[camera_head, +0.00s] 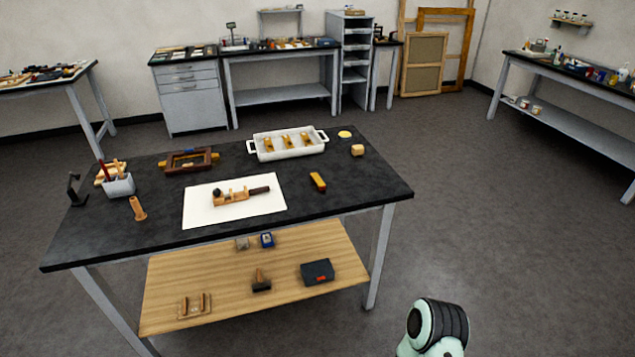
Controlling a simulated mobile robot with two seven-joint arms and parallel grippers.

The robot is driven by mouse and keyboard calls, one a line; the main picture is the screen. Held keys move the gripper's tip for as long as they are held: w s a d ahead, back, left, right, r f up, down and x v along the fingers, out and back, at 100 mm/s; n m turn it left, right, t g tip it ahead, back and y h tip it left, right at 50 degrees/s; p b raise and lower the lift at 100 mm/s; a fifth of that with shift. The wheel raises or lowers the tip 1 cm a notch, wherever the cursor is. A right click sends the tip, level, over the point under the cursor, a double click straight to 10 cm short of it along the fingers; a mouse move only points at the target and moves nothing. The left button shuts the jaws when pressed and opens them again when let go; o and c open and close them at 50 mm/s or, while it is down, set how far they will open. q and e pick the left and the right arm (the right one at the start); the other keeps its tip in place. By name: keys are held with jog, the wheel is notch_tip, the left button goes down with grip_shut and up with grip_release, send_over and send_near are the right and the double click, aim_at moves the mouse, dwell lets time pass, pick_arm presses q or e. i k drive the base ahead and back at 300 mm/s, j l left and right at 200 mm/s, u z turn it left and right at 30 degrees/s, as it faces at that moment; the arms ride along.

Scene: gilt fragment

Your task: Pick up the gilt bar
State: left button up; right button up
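A small gold-coloured bar (318,181), which looks like the gilt bar, lies on the dark worktable (345,212), right of the white sheet. A white tray (262,157) with handles stands behind it and holds several gold-coloured pieces (287,141), so I cannot be sure which piece is meant. Neither of my grippers is in view. Only a pale green and black link of one of my arms shows at the bottom right, well apart from the table.
A white sheet (200,216) carries a wooden tool (232,197). The lower shelf (215,288) holds several items. Open floor (510,270) lies to the right.

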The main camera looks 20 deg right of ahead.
aim_at(316, 179)
jog(key=i+l+u, duration=0.2)
jog(key=l, duration=0.2)
jog(key=l+u, duration=0.15)
jog(key=l, duration=0.25)
jog(key=i+l+u, duration=0.2)
jog(key=l, duration=0.25)
jog(key=k, duration=0.1)
